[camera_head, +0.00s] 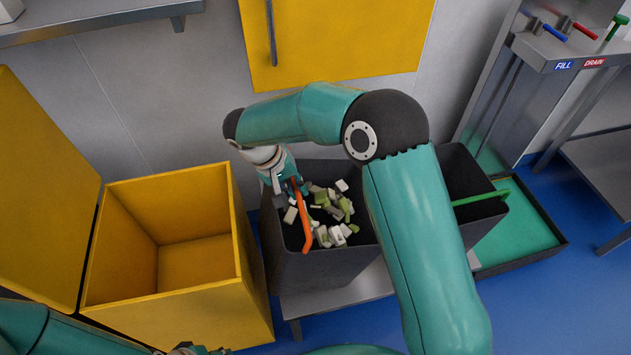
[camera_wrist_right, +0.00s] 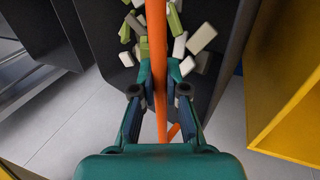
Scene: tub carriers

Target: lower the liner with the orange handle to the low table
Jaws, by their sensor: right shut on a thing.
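The liner (camera_head: 300,270) is a dark grey tub with an orange handle (camera_head: 303,222), holding several white, grey and green blocks (camera_head: 335,212). My right gripper (camera_head: 292,186) is shut on the orange handle at the liner's far side. The right wrist view shows the handle (camera_wrist_right: 155,35) between the fingers (camera_wrist_right: 159,78), with the liner wall (camera_wrist_right: 205,85) beyond. The low table (camera_head: 345,292) is a grey metal top below and in front of the liner. I cannot tell whether the liner touches it. My left gripper (camera_head: 195,350) barely shows at the bottom edge; its fingers are unclear.
A yellow bin (camera_head: 175,300) with its lid open stands close on the left. A second dark tub with a green handle (camera_head: 480,198) is on the right, partly behind my arm. A green-floored tray (camera_head: 520,235) lies beyond it. Blue floor (camera_head: 540,310) is clear at right.

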